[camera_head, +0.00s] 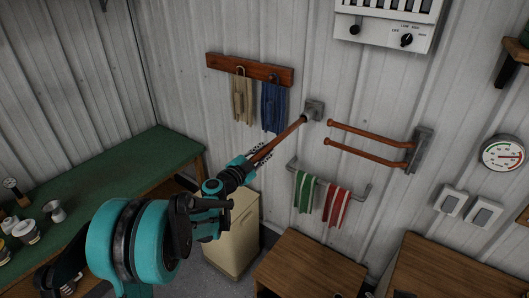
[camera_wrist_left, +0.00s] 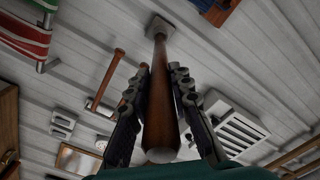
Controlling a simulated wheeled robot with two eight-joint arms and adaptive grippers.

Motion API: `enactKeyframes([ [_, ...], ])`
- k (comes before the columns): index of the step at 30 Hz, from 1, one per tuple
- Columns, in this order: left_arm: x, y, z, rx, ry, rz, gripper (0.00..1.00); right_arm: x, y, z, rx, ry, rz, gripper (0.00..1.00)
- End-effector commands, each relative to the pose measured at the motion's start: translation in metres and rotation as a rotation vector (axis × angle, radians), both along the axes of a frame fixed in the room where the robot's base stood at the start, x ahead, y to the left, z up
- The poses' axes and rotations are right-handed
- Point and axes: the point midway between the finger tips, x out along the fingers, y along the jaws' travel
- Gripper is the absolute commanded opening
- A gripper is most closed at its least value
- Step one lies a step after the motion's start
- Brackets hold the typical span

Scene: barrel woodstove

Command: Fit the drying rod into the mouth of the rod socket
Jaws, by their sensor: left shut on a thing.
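The drying rod (camera_head: 290,132) is a reddish-brown wooden rod that slants up and to the right from my left gripper (camera_head: 260,155). The gripper is shut on it near its lower end. The rod's far end meets the rod socket (camera_head: 313,110), a small grey block on the corrugated wall. In the left wrist view the rod (camera_wrist_left: 161,95) runs between both fingers (camera_wrist_left: 162,78), its rounded near end toward the camera. Its far end overlaps the square grey socket plate (camera_wrist_left: 162,26). The mouth is hidden, so I cannot tell how far in the rod is. My right gripper is not in view.
Two similar rods (camera_head: 370,134) stick out from a grey bracket (camera_head: 421,150) to the right. A peg board (camera_head: 249,69) with gloves hangs above left; a towel rail (camera_head: 361,193) with green and red striped cloths hangs below. A green-topped bench (camera_head: 130,185) stands left.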

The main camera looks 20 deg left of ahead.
Motion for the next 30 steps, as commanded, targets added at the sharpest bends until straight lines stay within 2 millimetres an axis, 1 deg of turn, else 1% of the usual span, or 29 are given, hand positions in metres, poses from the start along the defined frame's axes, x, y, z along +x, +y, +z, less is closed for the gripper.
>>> enactKeyframes([
  [10, 0.001, 0.000, 0.000, 0.000, 0.000, 0.000, 0.00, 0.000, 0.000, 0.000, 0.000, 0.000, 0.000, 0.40],
  [30, 0.014, -0.005, 0.000, 0.000, 0.000, 0.000, 0.00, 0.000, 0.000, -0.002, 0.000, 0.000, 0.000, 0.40],
])
